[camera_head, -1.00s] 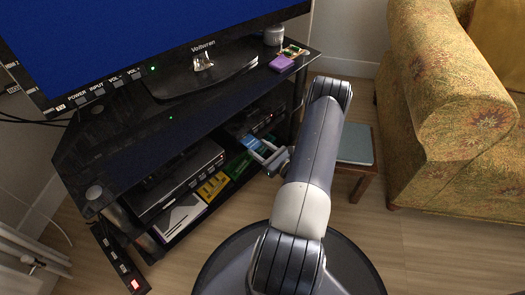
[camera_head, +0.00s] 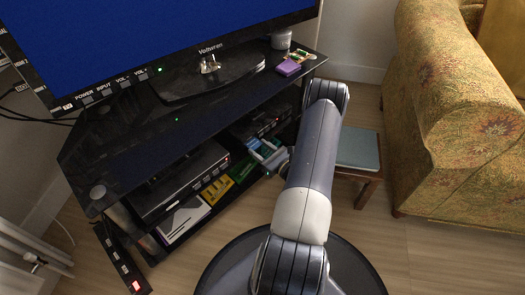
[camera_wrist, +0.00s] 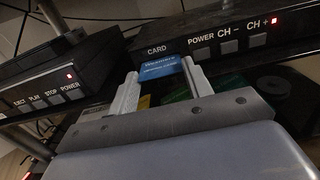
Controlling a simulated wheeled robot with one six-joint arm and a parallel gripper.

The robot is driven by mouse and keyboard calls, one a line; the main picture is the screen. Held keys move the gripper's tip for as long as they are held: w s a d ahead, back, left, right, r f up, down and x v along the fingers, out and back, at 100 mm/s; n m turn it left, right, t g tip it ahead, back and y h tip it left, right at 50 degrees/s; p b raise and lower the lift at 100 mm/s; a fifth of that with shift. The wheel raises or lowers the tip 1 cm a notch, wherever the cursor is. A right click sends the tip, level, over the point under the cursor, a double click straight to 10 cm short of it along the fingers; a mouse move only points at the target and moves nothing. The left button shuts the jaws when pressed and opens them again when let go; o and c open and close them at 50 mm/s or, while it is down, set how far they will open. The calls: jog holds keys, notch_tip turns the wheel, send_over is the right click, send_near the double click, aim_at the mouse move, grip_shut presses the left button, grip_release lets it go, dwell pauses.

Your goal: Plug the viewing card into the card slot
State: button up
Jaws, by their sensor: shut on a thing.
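My gripper (camera_wrist: 160,82) is shut on the blue viewing card (camera_wrist: 160,70), with one pale finger on each side of it. The card points at the front of the black set-top box (camera_wrist: 230,38), just below its CARD label (camera_wrist: 157,50). The slot itself is hidden behind the card, and I cannot tell whether the card's far edge is inside it.
Another black player (camera_wrist: 60,75) with a red light stands to the left. Yellow and green cases (camera_head: 216,190) lie on the lower shelf. The black TV stand (camera_head: 130,160) has a shelf above my gripper. A small stool (camera_head: 358,150) and a patterned armchair (camera_head: 450,110) stand to the right.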

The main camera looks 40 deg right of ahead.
jog(key=shift+w, duration=0.15)
jog(key=o, duration=1)
jog(key=s+d+p, duration=0.1)
jog(key=s+p, duration=0.2)
jog(key=s, duration=0.7)
jog(key=shift+s+d, duration=0.2)
jog(key=shift+s, duration=0.15)
jog(key=shift+w, duration=0.1)
jog(key=w+a+b, duration=0.1)
jog(key=w+b, duration=0.1)
jog(key=w, duration=0.7)
jog(key=shift+w+a+b, duration=0.15)
jog(key=shift+w+b, duration=0.2)
jog(key=shift+b, duration=0.05)
jog(key=shift+w, duration=0.1)
